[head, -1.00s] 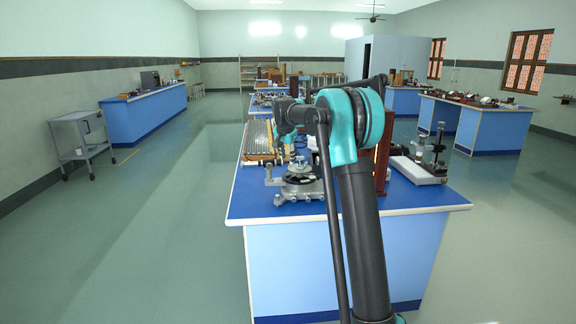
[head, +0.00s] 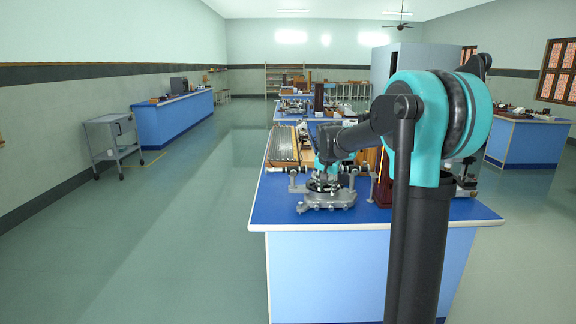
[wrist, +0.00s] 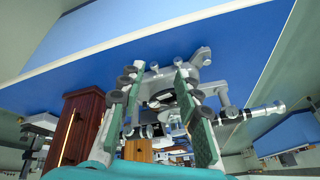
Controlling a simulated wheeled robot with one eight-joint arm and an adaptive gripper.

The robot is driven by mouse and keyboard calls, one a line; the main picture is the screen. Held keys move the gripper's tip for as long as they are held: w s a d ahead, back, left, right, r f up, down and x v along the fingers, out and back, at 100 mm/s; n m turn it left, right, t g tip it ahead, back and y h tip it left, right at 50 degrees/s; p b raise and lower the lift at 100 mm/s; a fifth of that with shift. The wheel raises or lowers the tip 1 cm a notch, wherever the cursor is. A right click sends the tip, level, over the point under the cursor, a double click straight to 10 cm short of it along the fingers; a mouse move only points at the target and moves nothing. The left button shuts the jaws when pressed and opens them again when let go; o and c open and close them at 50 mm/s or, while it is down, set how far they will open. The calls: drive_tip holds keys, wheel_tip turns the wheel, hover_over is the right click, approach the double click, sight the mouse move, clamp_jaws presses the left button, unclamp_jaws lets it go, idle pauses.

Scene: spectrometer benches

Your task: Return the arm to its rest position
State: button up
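My arm rises at the right of the head view, its forearm reaching left over the nearest blue bench (head: 365,216). In the wrist view my gripper (wrist: 155,77) is open, its two green-padded fingers apart with nothing held between them. The metal spectrometer (head: 325,196) stands on the bench just below the end of my arm; it also shows beyond my fingertips in the wrist view (wrist: 205,84). In the head view the fingers are too small and covered to make out.
A dark red-brown wooden box (wrist: 77,130) stands close beside the gripper in the wrist view. A ribbed panel (head: 284,144) lies at the bench's back left. A grey trolley (head: 113,138) stands at the left. The floor left of the bench is clear.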

drive_tip(key=s+d+f+n, duration=0.1)
drive_tip(key=s+f, duration=0.5)
drive_tip(key=s, duration=0.6)
drive_tip(key=s+d+f+n, duration=0.1)
drive_tip(key=s+f+n, duration=0.2)
drive_tip(key=s, duration=0.9)
drive_tip(key=s+d+f+n, duration=0.1)
drive_tip(key=s+f+n, duration=0.1)
drive_tip(key=s+f, duration=0.7)
drive_tip(key=s, duration=0.4)
drive_tip(key=shift+d+f+g+y, duration=0.2)
drive_tip(key=shift+d+g+y, duration=0.1)
drive_tip(key=shift+d+y, duration=0.1)
